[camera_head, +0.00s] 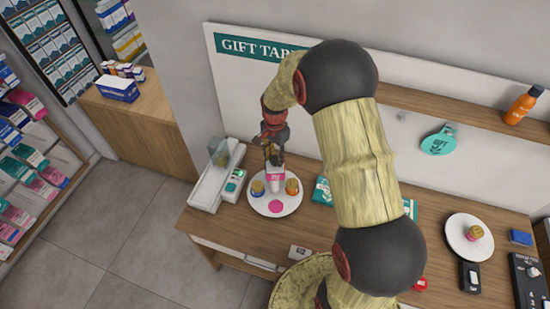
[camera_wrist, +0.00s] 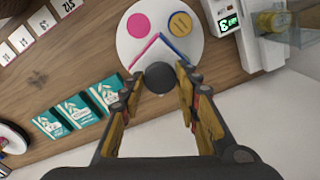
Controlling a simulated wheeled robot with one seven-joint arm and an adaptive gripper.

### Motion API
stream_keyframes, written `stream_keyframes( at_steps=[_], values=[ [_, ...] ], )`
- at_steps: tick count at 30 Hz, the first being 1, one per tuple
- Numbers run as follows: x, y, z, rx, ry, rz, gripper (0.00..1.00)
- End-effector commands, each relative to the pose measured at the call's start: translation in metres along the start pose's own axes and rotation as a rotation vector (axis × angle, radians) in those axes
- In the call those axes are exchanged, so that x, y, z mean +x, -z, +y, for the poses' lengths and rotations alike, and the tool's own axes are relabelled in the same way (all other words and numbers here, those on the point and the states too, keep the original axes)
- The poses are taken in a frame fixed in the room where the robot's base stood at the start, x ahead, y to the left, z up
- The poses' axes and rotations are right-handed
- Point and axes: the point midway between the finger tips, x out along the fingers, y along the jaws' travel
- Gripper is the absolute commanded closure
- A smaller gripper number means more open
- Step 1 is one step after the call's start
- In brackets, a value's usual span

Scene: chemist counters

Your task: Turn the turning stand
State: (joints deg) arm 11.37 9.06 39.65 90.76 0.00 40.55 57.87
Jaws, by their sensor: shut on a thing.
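The turning stand (camera_head: 284,209) is a white round plate on the wooden counter, below the gift sign. In the wrist view the plate (camera_wrist: 134,50) shows the pink spot, one yellow lid and the card's angled edges. My gripper (camera_head: 272,156) is above the plate's back part, pointing down. In the wrist view my gripper's fingers (camera_wrist: 158,80) are closed on a dark round knob (camera_wrist: 161,76) beside the card. The knob's lower part is hidden.
A white device with a green display (camera_head: 234,186) and a clear-sided tray (camera_head: 212,185) stand close left. Teal packets (camera_wrist: 79,109) lie to the right in the head view. A second white round plate (camera_head: 459,226) is at the far right. My arm hides the counter's middle.

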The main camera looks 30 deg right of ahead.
Motion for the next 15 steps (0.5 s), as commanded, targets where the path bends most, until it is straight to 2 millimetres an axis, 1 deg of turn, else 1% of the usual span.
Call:
stream_keyframes(
  at_steps=[15],
  values=[
    [0.0, 0.0005, -0.0009, -0.257, 0.002, 0.002, 1.0]
  ],
)
